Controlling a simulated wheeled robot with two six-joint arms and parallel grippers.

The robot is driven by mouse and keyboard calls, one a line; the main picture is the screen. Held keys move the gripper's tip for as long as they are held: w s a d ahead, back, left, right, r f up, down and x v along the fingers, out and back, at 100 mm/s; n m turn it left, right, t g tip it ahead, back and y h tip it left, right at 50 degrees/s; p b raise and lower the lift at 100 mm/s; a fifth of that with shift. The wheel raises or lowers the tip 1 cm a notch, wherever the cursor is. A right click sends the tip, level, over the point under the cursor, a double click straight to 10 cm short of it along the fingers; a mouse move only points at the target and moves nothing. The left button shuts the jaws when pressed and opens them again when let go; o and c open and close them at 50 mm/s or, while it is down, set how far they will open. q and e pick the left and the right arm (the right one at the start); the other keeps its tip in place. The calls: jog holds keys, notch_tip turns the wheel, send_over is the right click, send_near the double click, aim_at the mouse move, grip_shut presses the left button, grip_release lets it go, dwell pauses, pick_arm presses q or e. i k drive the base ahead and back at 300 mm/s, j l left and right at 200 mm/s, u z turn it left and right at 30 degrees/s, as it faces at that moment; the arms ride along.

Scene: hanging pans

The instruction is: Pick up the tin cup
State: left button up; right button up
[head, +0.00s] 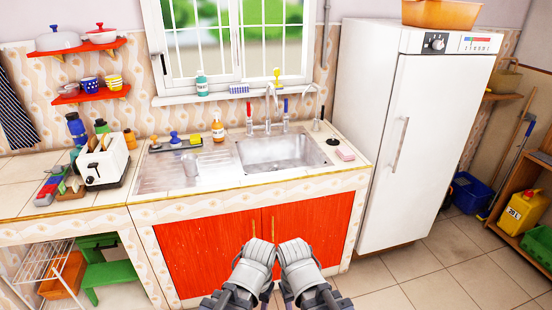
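My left gripper (258,251) and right gripper (295,250) are side by side at the bottom middle, in front of the red cabinet doors. Both are well away from the cup, lower and to its right. Their fingers are not clear, so I cannot tell whether they are open or shut.
The sink basin (281,153) is right of the drainboard. An orange bottle (218,128) and a dark tray (176,144) with small items stand behind the cup. A white toaster (104,161) is to its left. A white fridge (427,130) stands at right.

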aim_at(190, 161)
jog(key=i+l, duration=0.1)
jog(key=i, duration=0.8)
